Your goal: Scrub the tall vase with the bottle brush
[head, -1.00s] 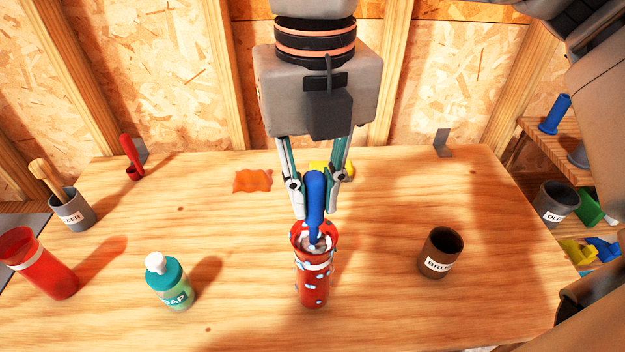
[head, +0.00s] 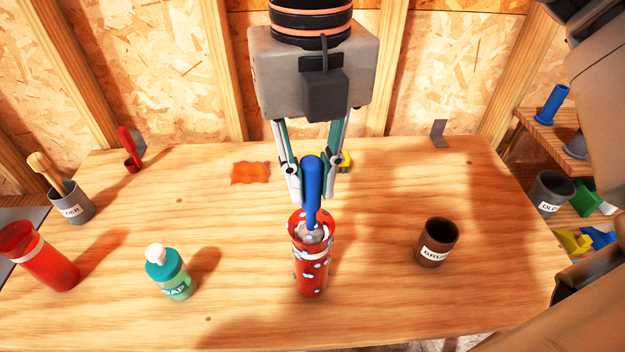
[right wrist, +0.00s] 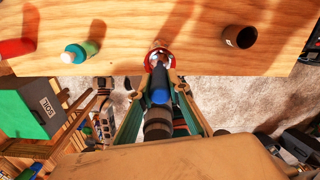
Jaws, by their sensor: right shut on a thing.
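The tall vase (head: 311,275) is red with a white band and pale spots of foam, upright on the workbench in the middle. My right gripper (head: 313,197) is shut on the blue handle of the bottle brush (head: 313,180), above the vase. The brush points down and its pale head sits in the vase's mouth; how deep it reaches is hidden. In the right wrist view the blue handle (right wrist: 160,97) lies between the fingers, with the red vase rim (right wrist: 159,56) beyond. My left gripper is not in view.
A soap bottle (head: 169,273) and another red vessel (head: 39,258) stand left. A brown labelled cup (head: 437,242) stands right. An orange cloth (head: 251,173) and a yellow item (head: 346,162) lie behind. The bench between vase and cup is clear.

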